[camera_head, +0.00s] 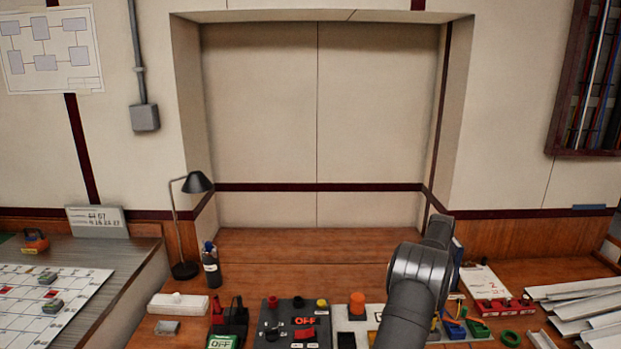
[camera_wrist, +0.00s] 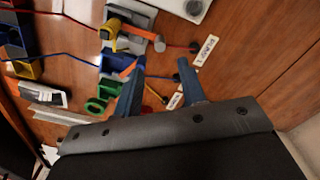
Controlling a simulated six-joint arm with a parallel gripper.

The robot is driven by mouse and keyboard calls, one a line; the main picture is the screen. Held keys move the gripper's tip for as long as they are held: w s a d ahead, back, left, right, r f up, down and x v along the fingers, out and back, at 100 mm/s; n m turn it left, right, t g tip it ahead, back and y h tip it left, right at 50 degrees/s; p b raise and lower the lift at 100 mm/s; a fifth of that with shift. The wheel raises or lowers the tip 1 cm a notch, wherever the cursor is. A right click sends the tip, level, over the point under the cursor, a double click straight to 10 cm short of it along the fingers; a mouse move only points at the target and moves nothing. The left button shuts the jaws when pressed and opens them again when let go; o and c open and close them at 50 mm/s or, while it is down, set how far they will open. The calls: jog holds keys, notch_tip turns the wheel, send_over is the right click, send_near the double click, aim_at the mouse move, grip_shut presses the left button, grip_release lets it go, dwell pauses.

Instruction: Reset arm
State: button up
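My arm (camera_head: 412,285) reaches up over the right part of the bench in the head view; its finger ends do not show clearly there. In the wrist view my gripper (camera_wrist: 161,68) has its two blue-grey fingers spread apart with nothing held between them. Below the fingers lies the wooden bench top (camera_wrist: 240,50). A white tag (camera_wrist: 206,50) on a cord lies just beyond the right finger. A dark panel with a red switch (camera_head: 305,333) and an "OFF" label stands at the front of the bench, left of my arm.
Blue (camera_wrist: 122,64) and green (camera_wrist: 100,100) holders sit left of the fingers in the wrist view. An orange knob (camera_head: 357,302) stands beside my arm. White strips (camera_head: 585,305) are heaped at the far right. A black lamp (camera_head: 196,182) stands left. The rear bench is mostly clear.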

notch_tip(320, 180, down, 9)
jog(key=shift+r, duration=0.2)
jog(key=shift+a+r+n, duration=0.2)
jog(key=shift+n, duration=0.3)
jog(key=shift+s+a+n, duration=0.1)
jog(key=shift+a+n, duration=0.25)
jog(key=shift+n, duration=0.7)
jog(key=shift+s+a+n, duration=0.1)
jog(key=shift+a+n, duration=0.2)
jog(key=shift+n, duration=0.75)
